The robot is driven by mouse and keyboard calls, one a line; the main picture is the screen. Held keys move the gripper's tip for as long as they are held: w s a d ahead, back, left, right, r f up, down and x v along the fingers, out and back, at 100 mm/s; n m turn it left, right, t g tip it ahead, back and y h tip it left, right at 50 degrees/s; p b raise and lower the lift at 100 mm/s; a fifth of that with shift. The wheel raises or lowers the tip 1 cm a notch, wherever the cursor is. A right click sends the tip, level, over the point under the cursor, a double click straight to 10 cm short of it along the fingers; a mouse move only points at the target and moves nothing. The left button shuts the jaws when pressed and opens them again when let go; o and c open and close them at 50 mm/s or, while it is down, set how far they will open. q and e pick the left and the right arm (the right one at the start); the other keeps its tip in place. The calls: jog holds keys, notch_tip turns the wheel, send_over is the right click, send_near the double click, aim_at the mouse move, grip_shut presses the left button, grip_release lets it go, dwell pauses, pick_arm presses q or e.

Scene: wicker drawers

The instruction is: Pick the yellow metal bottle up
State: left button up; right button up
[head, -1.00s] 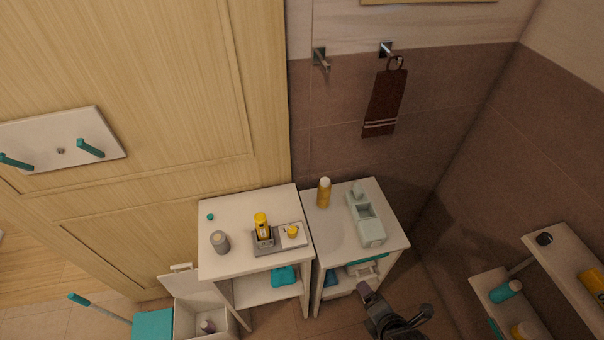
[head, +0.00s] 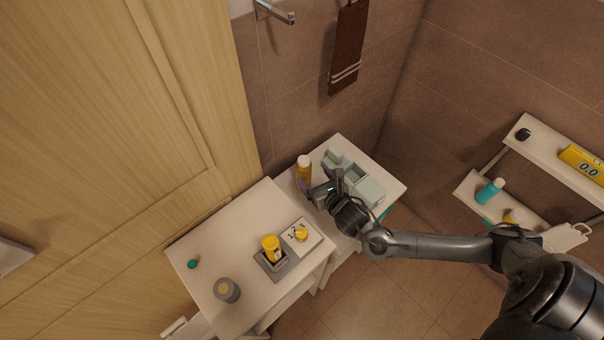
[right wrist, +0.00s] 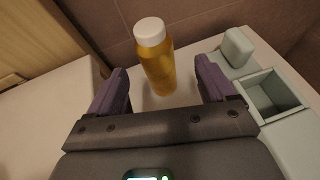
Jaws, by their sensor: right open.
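The yellow bottle with a white cap (head: 304,174) stands upright near the back left of the right-hand white cabinet top (head: 344,143). My right gripper (head: 318,190) is open and low over this top, just in front of the bottle. In the right wrist view the bottle (right wrist: 158,68) shows between the two purple fingers (right wrist: 160,76), at or a little beyond their tips. I see a gap on each side of it, so it is not gripped. My left gripper is not in view.
A pale green dispenser and open box (head: 362,182) stand right of the bottle, close to my right finger. The left cabinet top (head: 222,245) holds a yellow container (head: 270,246) in a grey holder, a yellow dial (head: 301,234) and a grey jar (head: 227,290). A wall is behind.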

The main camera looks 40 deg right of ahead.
aim_at(308, 171)
jog(key=w, duration=0.2)
jog(key=shift+w+f, duration=0.35)
jog(key=shift+w+d+f, duration=0.25)
jog(key=shift+w+f, duration=0.05)
jog(key=shift+w, duration=0.25)
jog(key=shift+b+x, duration=0.55)
jog(key=shift+x, duration=1.85)
jog(key=shift+a, duration=0.1)
jog(key=c, duration=1.1)
jog(key=shift+r, duration=0.1)
jog(key=shift+c, duration=0.3)
jog(key=shift+r, duration=0.1)
